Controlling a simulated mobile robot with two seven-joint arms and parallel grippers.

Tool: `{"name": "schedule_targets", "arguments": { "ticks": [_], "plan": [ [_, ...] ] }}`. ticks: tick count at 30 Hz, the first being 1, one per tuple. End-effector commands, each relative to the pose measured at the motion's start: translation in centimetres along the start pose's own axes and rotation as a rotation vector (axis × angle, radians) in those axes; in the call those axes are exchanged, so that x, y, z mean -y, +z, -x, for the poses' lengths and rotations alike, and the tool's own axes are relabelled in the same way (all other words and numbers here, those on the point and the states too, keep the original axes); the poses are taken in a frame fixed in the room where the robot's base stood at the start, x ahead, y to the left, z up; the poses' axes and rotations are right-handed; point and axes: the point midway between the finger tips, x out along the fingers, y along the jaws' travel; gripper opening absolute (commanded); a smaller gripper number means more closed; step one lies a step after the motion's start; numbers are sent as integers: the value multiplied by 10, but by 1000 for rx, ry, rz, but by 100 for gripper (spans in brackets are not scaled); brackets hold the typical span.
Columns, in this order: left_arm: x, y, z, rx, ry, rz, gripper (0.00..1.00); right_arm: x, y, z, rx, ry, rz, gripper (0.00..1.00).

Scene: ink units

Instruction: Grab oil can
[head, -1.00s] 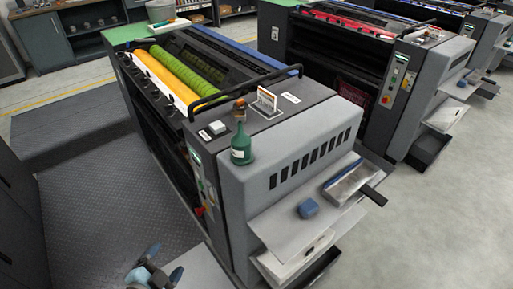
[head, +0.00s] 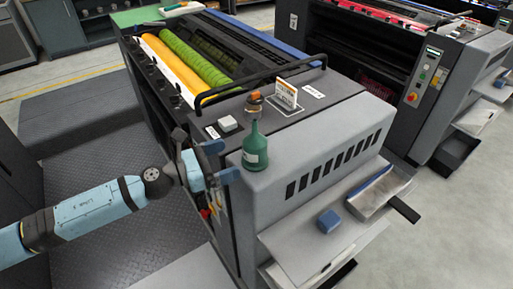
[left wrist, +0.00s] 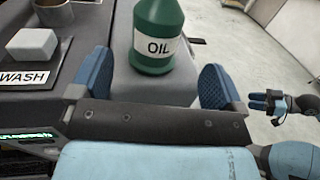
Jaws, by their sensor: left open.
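The oil can (head: 255,152) is a green bottle with a narrow neck, standing upright on the front top corner of the grey printing unit. In the left wrist view the oil can (left wrist: 158,38) shows its white "OIL" label, with its top cut off by the frame. My left gripper (head: 225,162) is just left of the can in the head view, open and empty. In the left wrist view the blue fingers of the left gripper (left wrist: 158,84) are spread wide, with the can ahead between their lines. My right gripper (left wrist: 268,102) shows small at the right of the left wrist view.
A white block (head: 228,124) by a "WASH" label (left wrist: 24,78) sits left of the can. An orange-topped item (head: 254,101) and a card holder (head: 286,92) stand behind it. A black rail (head: 265,83) crosses the unit. A blue block (head: 328,221) lies on the lower shelf.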

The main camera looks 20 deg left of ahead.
Motion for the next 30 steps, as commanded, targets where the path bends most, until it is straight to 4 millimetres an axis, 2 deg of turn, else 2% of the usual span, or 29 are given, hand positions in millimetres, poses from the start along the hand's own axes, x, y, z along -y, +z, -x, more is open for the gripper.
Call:
{"name": "schedule_targets", "arguments": {
  "ticks": [3, 11, 21, 29, 30],
  "plan": [
    [-1, 4, -20, 2, 1, 0, 95, -1, -7, 5, -1, 1, 4, 38],
    [0, 1, -40, 1, 0, 2, 95, -1, -10, 8, 3, 2, 4, 38],
    [-3, 2, -84, 1, 2, 2, 95, -1, -28, 18, -2, 3, 4, 38],
    [-3, 0, -88, 0, 1, 2, 95, -1, -29, 18, -5, 3, 4, 38],
    [-3, 0, -88, 0, 1, 2, 92, -1, -29, 18, -5, 3, 4, 38]
  ]
}}
